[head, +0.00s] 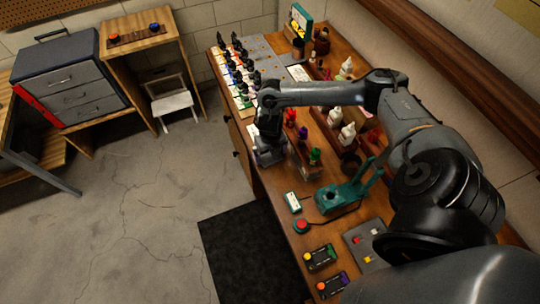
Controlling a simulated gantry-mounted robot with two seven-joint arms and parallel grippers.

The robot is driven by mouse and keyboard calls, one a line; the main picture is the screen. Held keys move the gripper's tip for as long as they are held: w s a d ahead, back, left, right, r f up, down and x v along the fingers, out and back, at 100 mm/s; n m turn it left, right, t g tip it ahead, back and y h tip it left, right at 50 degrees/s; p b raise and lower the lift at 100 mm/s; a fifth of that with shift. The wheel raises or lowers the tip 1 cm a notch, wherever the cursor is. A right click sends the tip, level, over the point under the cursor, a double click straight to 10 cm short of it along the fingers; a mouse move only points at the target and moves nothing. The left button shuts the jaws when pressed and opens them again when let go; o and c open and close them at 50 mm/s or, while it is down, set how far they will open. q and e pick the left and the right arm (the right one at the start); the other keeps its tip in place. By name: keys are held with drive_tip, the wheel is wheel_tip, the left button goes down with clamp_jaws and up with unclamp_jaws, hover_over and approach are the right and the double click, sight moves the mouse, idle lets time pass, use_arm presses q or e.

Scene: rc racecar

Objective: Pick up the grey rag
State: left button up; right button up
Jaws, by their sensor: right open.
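My right arm comes in from the right and reaches across the workbench. Its gripper (268,158) points down at the left front edge of the bench top, open by its look. I cannot clearly make out the grey rag; the small grey patch at the gripper's fingers is too small and dark to tell from the gripper itself. Whether the fingers touch anything is hidden. My left gripper is not in view.
The wooden workbench (277,178) holds several dark-topped bottles (240,68), white bottles (347,134), a teal device (340,198), a red button (301,226) and a grey switch panel (365,241). A black mat (245,250) lies on the floor. A stool (172,102) and drawers (75,80) stand left.

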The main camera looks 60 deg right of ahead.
sight(270, 155)
drive_tip(key=c, duration=0.8)
drive_tip(key=shift+o, duration=0.2)
drive_tip(key=shift+r, duration=0.55)
wheel_tip(270, 155, up, 4)
drive_tip(key=shift+r+b, duration=0.1)
drive_tip(key=shift+b, duration=0.3)
wheel_tip(270, 155, up, 5)
drive_tip(key=shift+f+p, duration=0.1)
drive_tip(key=shift+p, duration=1.05)
